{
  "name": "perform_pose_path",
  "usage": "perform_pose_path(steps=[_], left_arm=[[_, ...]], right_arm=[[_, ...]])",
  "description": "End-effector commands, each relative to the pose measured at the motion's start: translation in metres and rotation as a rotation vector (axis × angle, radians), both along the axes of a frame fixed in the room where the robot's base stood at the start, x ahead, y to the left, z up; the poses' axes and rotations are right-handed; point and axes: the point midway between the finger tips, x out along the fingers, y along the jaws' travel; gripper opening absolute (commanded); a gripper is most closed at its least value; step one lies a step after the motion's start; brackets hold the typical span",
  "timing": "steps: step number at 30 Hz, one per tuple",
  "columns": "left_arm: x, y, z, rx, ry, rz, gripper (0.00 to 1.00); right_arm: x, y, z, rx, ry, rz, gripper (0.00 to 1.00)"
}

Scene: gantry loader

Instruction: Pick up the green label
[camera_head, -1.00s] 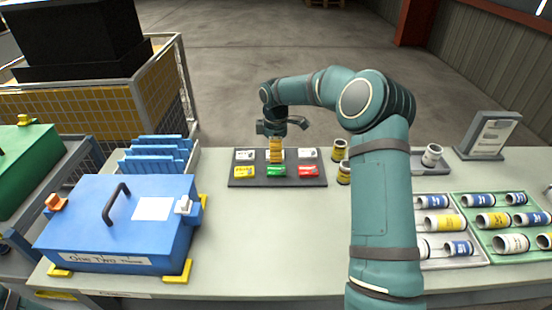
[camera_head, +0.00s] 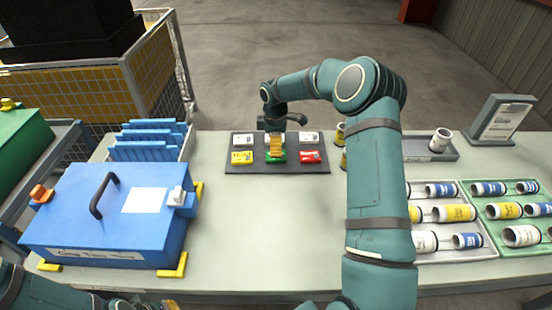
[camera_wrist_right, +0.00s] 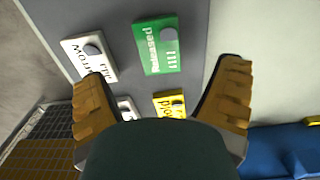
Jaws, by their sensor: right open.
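The green label (camera_head: 276,158) lies in the front row, middle, of a dark tray (camera_head: 237,171). In the right wrist view the green label (camera_wrist_right: 158,45), marked "Released", lies whole and flat, ahead of the fingertips and between their lines. My right gripper (camera_head: 277,146) is above it, its yellow fingers partly covering it in the head view. In the wrist view my right gripper (camera_wrist_right: 165,75) is open, with nothing between its fingers. A bit of my left arm and gripper (camera_head: 140,303) shows at the bottom left edge; its jaws are not clear.
A yellow label (camera_head: 242,157) and a red label (camera_head: 310,156) flank the green one; white labels (camera_head: 243,140) lie behind. A blue case (camera_head: 110,225) stands left. Small cylinders (camera_head: 455,212) sit in trays at right. The table front of the label tray is clear.

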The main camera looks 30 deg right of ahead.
Motion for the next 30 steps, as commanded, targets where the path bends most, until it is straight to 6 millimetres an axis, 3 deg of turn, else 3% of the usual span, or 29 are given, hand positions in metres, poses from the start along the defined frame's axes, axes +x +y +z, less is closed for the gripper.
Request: perform_pose_path(steps=[5,15,22,28,30], left_arm=[[0.001,0.0,-0.003,0.0,-0.002,0.001,0.0],[0.003,0.0,-0.013,0.001,-0.006,0.001,0.0],[0.003,0.0,-0.012,0.001,-0.007,0.002,0.0],[0.003,0.0,-0.012,0.001,-0.007,0.002,0.0],[0.003,0.0,-0.012,0.001,-0.007,0.002,0.0]], right_arm=[[0.0,0.0,-0.01,0.001,0.0,-0.001,0.89],[-0.001,-0.002,-0.053,0.001,0.001,0.0,0.89],[-0.001,-0.002,-0.053,-0.001,-0.001,0.0,0.89],[-0.001,-0.002,-0.053,-0.001,-0.001,0.0,0.22],[-0.001,-0.002,-0.053,-0.001,-0.001,0.0,0.22]])
